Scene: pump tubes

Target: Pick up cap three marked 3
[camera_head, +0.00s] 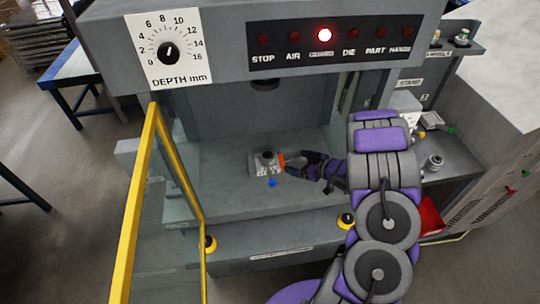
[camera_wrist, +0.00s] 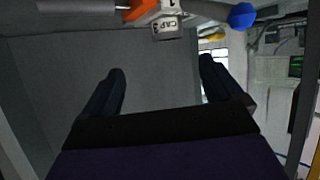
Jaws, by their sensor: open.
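I cannot make out a cap marked 3 in either view. A pale block (camera_wrist: 165,29) with a label starting "CAP" shows at the top of the wrist view, beside an orange part (camera_wrist: 140,9) and a blue knob (camera_wrist: 242,15). In the head view, a light fixture (camera_head: 258,169) with a dark round top stands on the chamber floor, with a blue knob (camera_head: 272,183) before it. My gripper (camera_wrist: 162,78) is open, with nothing between its fingers.
The machine's yellow-framed door (camera_head: 137,200) stands open at the left of the chamber. A side bench (camera_head: 455,157) at the right holds a grey round part (camera_head: 433,162). Small parts (camera_head: 462,37) sit on an upper shelf. A red bin (camera_head: 430,216) is below. The chamber floor is mostly clear.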

